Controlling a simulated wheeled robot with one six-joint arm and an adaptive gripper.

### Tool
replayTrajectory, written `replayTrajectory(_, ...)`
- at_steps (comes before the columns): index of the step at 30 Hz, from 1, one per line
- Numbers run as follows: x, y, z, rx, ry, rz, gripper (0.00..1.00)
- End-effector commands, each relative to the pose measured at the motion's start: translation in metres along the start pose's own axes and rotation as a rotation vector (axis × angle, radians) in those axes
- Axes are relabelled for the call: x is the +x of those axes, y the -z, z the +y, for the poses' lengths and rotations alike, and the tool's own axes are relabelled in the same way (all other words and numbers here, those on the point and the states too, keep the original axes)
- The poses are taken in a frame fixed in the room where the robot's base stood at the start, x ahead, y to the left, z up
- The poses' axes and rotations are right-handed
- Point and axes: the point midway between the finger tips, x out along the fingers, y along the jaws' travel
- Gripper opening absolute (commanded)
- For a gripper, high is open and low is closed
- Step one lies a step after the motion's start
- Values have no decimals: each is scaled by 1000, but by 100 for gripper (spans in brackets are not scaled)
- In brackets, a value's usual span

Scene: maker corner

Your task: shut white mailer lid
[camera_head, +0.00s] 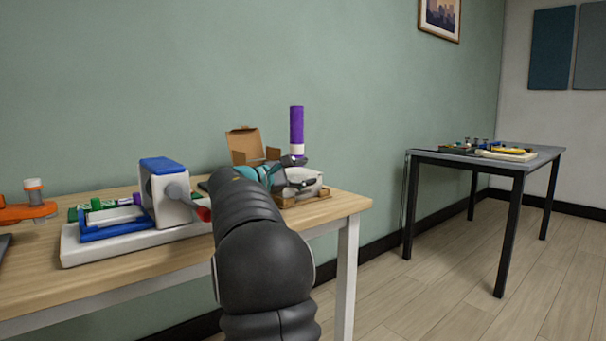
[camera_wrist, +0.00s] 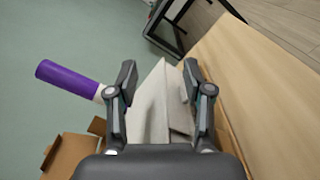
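The white mailer (camera_head: 308,176) is at the right end of the wooden workbench, partly hidden behind my arm in the head view. In the wrist view the white mailer (camera_wrist: 150,108) shows as pale panels with a crease between them. I cannot tell how far its lid stands open. My gripper (camera_wrist: 159,76) is open, one finger on each side of the pale panels. I see no clear sign of a grip. In the head view my gripper (camera_head: 294,175) is small, right at the mailer.
An open brown cardboard box (camera_head: 244,146) and a purple cylinder (camera_head: 297,126) stand close behind the mailer. A blue and white device (camera_head: 163,192) is to the left on the workbench (camera_head: 346,205). A second table (camera_head: 545,153) stands at the right, with clear floor between.

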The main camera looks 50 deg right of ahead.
Motion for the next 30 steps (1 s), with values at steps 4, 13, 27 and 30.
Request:
replayTrajectory(4,1,-1,0,1,0,-1,51)
replayTrajectory(13,1,-18,23,6,0,-2,51)
replayTrajectory(27,1,-57,76,1,0,-1,51)
replayTrajectory(30,1,-60,79,1,0,-1,51)
